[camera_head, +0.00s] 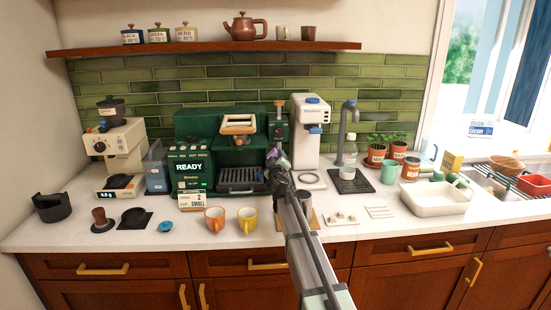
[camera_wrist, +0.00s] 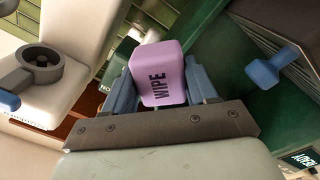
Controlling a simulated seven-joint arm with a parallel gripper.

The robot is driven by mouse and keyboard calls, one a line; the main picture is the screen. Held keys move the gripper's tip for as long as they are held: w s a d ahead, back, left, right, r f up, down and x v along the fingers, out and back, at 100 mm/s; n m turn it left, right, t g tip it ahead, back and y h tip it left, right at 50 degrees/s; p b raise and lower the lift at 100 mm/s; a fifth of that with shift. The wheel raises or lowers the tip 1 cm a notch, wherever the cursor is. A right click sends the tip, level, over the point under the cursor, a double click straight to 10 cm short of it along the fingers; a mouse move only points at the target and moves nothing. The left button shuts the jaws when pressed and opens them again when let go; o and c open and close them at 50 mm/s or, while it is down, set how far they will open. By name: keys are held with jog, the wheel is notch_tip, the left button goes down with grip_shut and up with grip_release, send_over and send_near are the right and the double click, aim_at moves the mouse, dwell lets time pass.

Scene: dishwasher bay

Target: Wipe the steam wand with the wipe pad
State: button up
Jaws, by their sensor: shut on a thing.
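The wipe pad (camera_wrist: 158,75) is a pink-purple block with "WIPE" printed on it, held between my gripper's blue-grey fingers in the wrist view. My gripper (camera_head: 273,157) is shut on it at the right front of the green espresso machine (camera_head: 190,125), above the counter. A small purple patch of the pad shows at the gripper's tip in the head view. I cannot pick out the steam wand clearly in either view; my gripper and arm cover the right front of the machine. Whether the pad touches the wand cannot be told.
A white machine (camera_head: 311,125) stands close to the right of my gripper.

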jog(key=shift+s, duration=0.8)
jog(key=s, duration=0.3)
dwell(0.6)
